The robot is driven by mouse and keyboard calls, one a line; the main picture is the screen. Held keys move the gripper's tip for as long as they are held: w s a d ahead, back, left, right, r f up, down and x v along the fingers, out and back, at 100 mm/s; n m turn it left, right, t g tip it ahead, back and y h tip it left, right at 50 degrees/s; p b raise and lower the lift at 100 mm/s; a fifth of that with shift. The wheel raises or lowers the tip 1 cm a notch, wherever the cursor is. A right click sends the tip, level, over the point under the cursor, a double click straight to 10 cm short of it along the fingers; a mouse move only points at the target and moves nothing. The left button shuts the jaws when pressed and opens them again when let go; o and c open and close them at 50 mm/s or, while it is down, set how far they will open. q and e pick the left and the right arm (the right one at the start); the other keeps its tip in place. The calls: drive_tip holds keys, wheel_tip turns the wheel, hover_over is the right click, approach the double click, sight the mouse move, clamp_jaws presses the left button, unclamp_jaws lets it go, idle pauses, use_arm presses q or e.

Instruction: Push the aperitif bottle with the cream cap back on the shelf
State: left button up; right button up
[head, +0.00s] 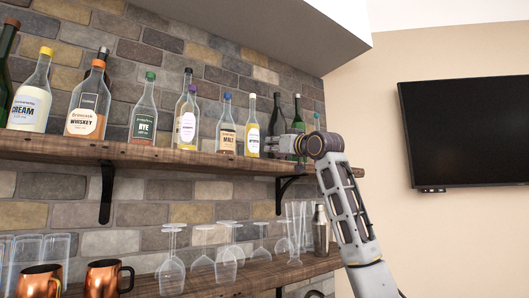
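The bottle with the cream cap (252,125) stands upright on the upper wooden shelf (150,153), close to its front edge. It has a pale label and yellowish contents near its base. My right arm rises from the lower right, and my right gripper (272,145) points left at shelf height, just right of the bottle's lower part. I cannot tell whether it touches the bottle. The gripper is small and seen side-on, so its fingers cannot be told open or shut. My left gripper is not in view.
A malt bottle (227,127) with a blue cap stands close left of it. A dark bottle (277,117) and a green one (298,115) stand behind my gripper. Below, a lower shelf (255,277) holds upturned glasses, a shaker (321,230) and copper mugs (103,278).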

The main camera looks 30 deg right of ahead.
drive_tip(key=shift+r+b+v, duration=0.1)
drive_tip(key=shift+b+v, duration=0.15)
drive_tip(key=shift+v, duration=0.4)
drive_tip(key=shift+r+b+v, duration=0.15)
drive_tip(key=shift+b+v, duration=0.1)
drive_tip(key=shift+v, duration=0.4)
drive_tip(key=shift+s+f, duration=0.1)
